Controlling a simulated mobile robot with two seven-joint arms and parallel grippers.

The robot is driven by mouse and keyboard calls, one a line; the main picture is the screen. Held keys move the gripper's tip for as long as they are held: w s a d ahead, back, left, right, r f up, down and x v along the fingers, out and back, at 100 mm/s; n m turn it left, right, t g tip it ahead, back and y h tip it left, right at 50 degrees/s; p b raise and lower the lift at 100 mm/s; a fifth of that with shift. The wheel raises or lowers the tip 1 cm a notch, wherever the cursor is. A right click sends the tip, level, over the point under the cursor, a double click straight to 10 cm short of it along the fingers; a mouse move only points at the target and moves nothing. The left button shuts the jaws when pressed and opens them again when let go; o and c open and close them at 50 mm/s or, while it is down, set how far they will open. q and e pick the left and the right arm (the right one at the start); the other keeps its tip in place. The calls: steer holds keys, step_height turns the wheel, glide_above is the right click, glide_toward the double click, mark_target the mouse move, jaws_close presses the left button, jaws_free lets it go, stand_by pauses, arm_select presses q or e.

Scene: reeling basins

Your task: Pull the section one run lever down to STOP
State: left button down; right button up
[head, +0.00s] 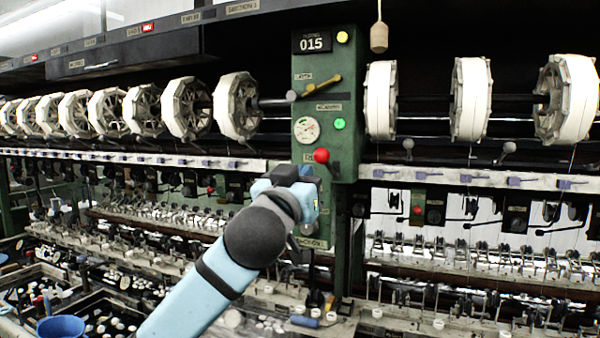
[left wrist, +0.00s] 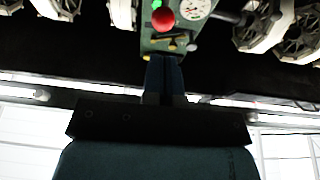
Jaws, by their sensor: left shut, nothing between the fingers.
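The green section panel (head: 324,70) is marked 015. A lever with a red ball knob (head: 321,155) sits low on its front, and I take this as the run lever. Its small label is not readable. The red knob (left wrist: 163,18) also shows at the top of the left wrist view. My left gripper (head: 309,176) is just below the red knob in the head view, its fingers partly hidden by my own wrist. In the left wrist view its fingers (left wrist: 165,75) are together and empty, apart from the knob. My right gripper is in neither view.
The panel also carries a gauge (head: 306,130), a green light (head: 339,124) and a brass lever (head: 322,87). White reels (head: 236,106) line both sides. A wooden pull (head: 379,37) hangs at upper right. Basins and a blue bowl (head: 61,328) lie below left.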

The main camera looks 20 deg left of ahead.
arm_select(q)
step_height(320, 180, up, 3)
step_height(320, 180, up, 4)
steer(key=p, duration=0.3)
glide_above(328, 164)
steer(key=s, duration=0.3)
steer(key=shift+a+f, duration=0.1)
steer(key=shift+a, duration=0.2)
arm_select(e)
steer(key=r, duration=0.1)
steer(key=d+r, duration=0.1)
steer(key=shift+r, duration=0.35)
arm_select(q)
steer(key=shift+f, duration=0.1)
steer(key=shift+f+b, duration=0.3)
steer(key=shift+f, duration=0.05)
steer(key=shift+s, duration=0.1)
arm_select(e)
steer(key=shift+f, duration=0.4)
arm_select(q)
steer(key=shift+f, duration=0.1)
